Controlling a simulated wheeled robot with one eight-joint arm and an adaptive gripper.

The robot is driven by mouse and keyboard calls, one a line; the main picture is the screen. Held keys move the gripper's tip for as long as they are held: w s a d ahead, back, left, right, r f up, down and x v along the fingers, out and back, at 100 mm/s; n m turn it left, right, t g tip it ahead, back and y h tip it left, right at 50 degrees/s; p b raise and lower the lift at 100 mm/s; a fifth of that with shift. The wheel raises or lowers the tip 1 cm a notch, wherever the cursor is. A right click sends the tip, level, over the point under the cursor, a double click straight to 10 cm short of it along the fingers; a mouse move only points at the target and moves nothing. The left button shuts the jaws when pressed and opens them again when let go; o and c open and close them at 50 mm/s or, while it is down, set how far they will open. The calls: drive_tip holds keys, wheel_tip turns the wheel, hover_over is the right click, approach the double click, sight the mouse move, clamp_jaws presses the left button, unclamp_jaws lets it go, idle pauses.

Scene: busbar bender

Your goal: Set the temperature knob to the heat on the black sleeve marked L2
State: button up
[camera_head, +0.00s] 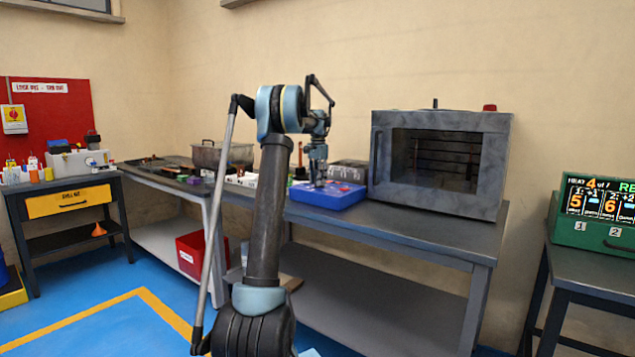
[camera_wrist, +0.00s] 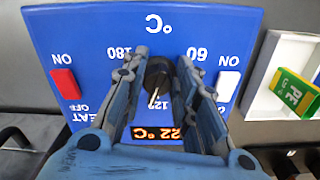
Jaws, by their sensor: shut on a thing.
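My gripper (camera_wrist: 158,82) has its fingers closed on both sides of the black temperature knob (camera_wrist: 158,75), on the blue control panel (camera_wrist: 100,30). The panel appears upside down in the wrist view, with 60, 120 and 180 printed around the knob. A pale line on the knob seems to point towards the 120, partly hidden between the fingers. The lit display reads about 22 °C (camera_wrist: 157,132). In the head view, my gripper (camera_head: 318,180) reaches down onto the blue control box (camera_head: 330,196) on the bench. I cannot make out the black L2 sleeve.
A grey oven (camera_head: 440,160) stands right of the control box. A pot (camera_head: 222,154) is on the bench further left. The panel has a red switch (camera_wrist: 65,83) and a white switch (camera_wrist: 229,85). A white tray (camera_wrist: 285,65) with a green-yellow block lies close to it.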

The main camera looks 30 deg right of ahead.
drive_tip(key=m, duration=0.4)
drive_tip(key=shift+w+a+m, duration=0.1)
drive_tip(key=shift+w+m, duration=0.2)
drive_tip(key=shift+w, duration=0.1)
drive_tip(key=m, duration=0.4)
drive_tip(key=shift+w+m, duration=0.25)
drive_tip(key=shift+m, duration=0.05)
drive_tip(key=shift+d, duration=0.2)
drive_tip(key=o, duration=0.9)
drive_tip(key=shift+r, duration=0.3)
wheel_tip(320, 180, up, 11)
drive_tip(key=shift+r, duration=0.1)
